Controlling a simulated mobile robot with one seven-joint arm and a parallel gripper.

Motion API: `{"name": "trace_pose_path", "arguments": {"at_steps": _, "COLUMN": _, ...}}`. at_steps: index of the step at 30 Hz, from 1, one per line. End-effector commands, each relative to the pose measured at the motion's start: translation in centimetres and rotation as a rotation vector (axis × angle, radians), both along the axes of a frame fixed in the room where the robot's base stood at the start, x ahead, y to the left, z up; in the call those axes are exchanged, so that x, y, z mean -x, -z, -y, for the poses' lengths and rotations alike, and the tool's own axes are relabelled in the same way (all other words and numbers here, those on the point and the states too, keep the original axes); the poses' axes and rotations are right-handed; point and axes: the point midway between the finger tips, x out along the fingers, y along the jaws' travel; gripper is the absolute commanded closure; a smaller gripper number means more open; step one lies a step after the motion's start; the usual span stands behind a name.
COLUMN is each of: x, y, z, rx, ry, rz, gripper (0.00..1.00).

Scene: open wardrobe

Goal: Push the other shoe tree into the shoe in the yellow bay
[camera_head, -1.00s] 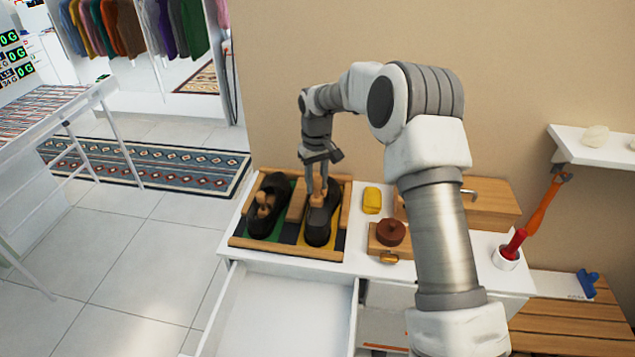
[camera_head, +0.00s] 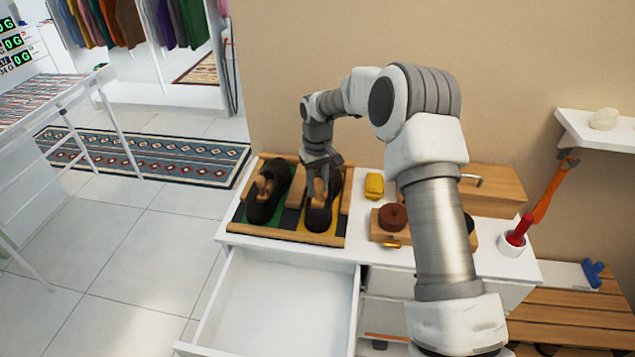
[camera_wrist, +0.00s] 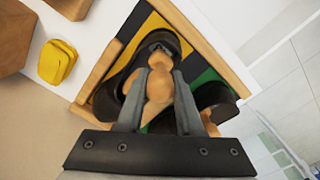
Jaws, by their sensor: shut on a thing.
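The rack (camera_head: 290,236) holds two dark shoes, in a green bay and a yellow bay. The green-bay shoe (camera_head: 258,212) has a wooden shoe tree (camera_head: 265,185) in it. My gripper (camera_head: 320,190) is over the yellow-bay shoe (camera_head: 320,222), shut on the other wooden shoe tree (camera_wrist: 158,88). In the wrist view, the fingers of my gripper (camera_wrist: 158,105) stand on either side of this tree, which is at the opening of the yellow-bay shoe (camera_wrist: 112,88). How deep it sits in the shoe is hard to tell.
A yellow block (camera_head: 374,186) and a round brown item (camera_head: 392,216) on a wooden block are right of the rack. An open, empty white drawer (camera_head: 280,300) is below. A wooden box (camera_head: 495,187) and a white cup with a red handle (camera_head: 514,243) stand farther right.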

Motion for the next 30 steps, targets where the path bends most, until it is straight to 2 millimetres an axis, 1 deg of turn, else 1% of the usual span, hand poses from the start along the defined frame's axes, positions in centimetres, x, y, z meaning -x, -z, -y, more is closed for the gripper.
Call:
{"name": "trace_pose_path", "arguments": {"at_steps": 1, "x": 0.0, "y": 0.6, "z": 0.0, "rx": 0.000, "ry": 0.000, "rz": 0.000, "gripper": 1.00}}
{"name": "trace_pose_path", "arguments": {"at_steps": 18, "x": 0.0, "y": 4.5, "z": 0.0, "rx": -0.001, "ry": 0.000, "rz": 0.000, "gripper": 1.00}}
{"name": "trace_pose_path", "arguments": {"at_steps": 30, "x": -2.8, "y": 4.6, "z": 0.6, "rx": 0.001, "ry": 0.002, "rz": 0.004, "gripper": 1.00}}
